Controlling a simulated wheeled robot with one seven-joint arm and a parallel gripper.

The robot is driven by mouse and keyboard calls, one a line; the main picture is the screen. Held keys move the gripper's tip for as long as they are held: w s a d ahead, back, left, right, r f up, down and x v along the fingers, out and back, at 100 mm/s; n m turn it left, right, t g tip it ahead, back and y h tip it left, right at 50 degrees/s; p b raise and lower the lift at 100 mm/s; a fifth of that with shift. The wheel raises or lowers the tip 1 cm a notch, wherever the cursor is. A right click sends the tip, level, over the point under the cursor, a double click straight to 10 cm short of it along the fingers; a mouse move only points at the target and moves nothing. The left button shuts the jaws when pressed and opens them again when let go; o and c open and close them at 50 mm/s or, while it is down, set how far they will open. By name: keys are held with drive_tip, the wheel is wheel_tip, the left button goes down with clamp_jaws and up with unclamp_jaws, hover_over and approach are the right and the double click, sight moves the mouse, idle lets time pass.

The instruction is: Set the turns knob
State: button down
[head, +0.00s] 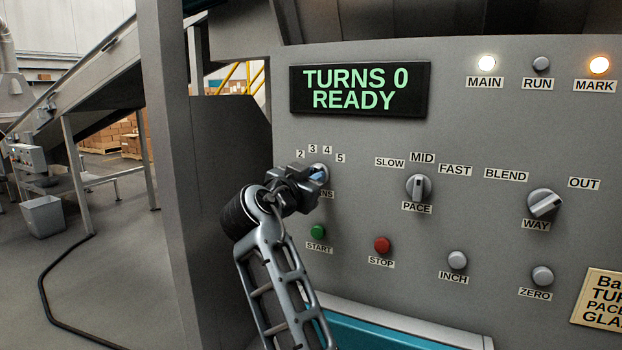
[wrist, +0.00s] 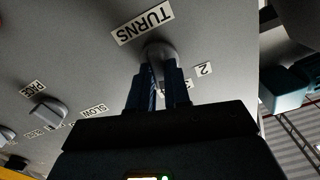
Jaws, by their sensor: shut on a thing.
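The turns knob (wrist: 159,50) is a grey round knob on the control panel, below the numbers 2, 3, 4 and 5. In the head view my gripper (head: 318,176) covers most of it. In the wrist view my gripper (wrist: 163,76) has its two blue fingers shut on the knob, one on each side. The TURNS label (wrist: 142,22) is beside the knob. Which number the knob points to is hidden. The display (head: 360,90) reads TURNS 0 READY.
The pace knob (head: 418,187) and way knob (head: 544,204) are to the right. The green start button (head: 318,231) and red stop button (head: 382,244) sit close below my gripper. The MAIN lamp (head: 487,63) and MARK lamp (head: 598,65) are lit.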

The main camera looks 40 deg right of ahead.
drive_tip(key=shift+n, duration=0.3)
drive_tip(key=shift+w+n+p, duration=0.15)
drive_tip(key=shift+n+p, duration=2.4)
drive_tip(key=shift+n, duration=3.05)
drive_tip(key=c, duration=1.1)
unclamp_jaws()
drive_tip(key=shift+b+v, duration=0.75)
drive_tip(key=shift+v, duration=3.15)
